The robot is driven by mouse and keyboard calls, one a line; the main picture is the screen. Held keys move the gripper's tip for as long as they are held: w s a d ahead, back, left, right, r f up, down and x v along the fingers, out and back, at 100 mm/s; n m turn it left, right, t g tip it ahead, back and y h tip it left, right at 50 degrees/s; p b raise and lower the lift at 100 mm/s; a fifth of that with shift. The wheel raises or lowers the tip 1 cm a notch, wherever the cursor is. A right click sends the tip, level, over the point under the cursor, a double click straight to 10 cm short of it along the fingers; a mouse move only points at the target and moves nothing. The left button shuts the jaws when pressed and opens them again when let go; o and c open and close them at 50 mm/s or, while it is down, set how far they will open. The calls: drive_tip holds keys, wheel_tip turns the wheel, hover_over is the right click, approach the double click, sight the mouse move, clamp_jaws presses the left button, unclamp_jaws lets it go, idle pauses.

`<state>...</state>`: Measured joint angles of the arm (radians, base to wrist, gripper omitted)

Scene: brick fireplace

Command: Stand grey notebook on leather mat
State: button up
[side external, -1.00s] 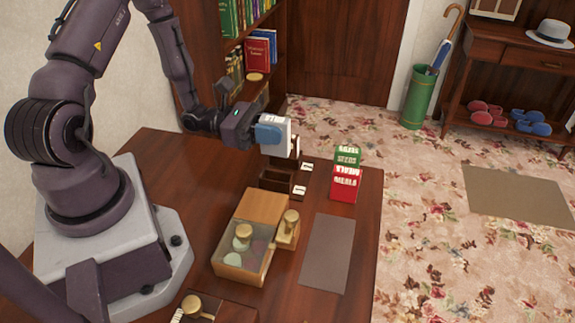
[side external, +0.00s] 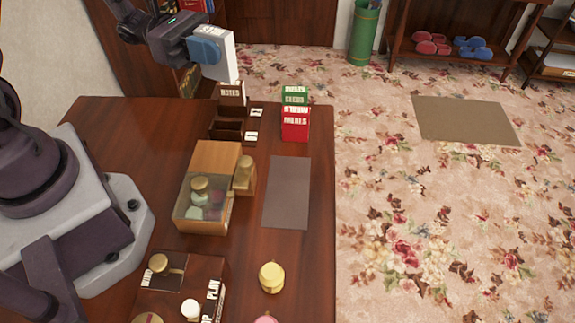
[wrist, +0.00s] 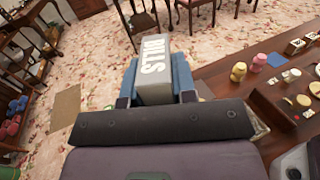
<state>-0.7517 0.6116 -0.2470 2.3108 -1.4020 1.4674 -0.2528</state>
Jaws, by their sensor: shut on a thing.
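My gripper (side external: 208,48) has blue finger pads shut on the grey notebook (side external: 228,58), a pale, thick upright block. It is held in the air above the far end of the table. In the wrist view the notebook (wrist: 153,80) sits between the two blue pads, with white "BILLS" lettering on the face toward the camera. The leather mat (side external: 287,192) appears to be the flat grey-brown rectangle near the table's right edge, bare and well below the notebook.
A dark slotted holder (side external: 227,132) with a brown labelled notebook (side external: 232,94) stands below my gripper. Red (side external: 295,124) and green (side external: 295,95) labelled blocks stand beyond the mat. A wooden box (side external: 205,205) with round pieces is left of the mat. A yellow jar (side external: 271,277) is nearer the camera.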

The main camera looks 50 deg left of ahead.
drive_tip(key=s+d+f+m+g+y, duration=0.3)
drive_tip(key=s+m+g+y, duration=0.3)
drive_tip(key=m+g+y, duration=0.5)
drive_tip(key=s+d+f+m+g+y, duration=0.2)
drive_tip(key=s+f+m+g+y, duration=0.35)
drive_tip(key=m+g, duration=0.75)
drive_tip(key=w+r+m+t+y, duration=0.4)
drive_tip(key=w+m+t+y, duration=0.3)
drive_tip(key=m+t+y, duration=0.75)
drive_tip(key=w+d+r+m+t+y, duration=0.2)
drive_tip(key=w+d+r+m+t, duration=0.35)
drive_tip(key=d+t, duration=0.4)
drive_tip(key=shift+m, duration=0.5)
drive_tip(key=f, duration=1.4)
drive_tip(key=d+f, duration=0.1)
drive_tip(key=f, duration=0.6)
drive_tip(key=shift+w, duration=0.4)
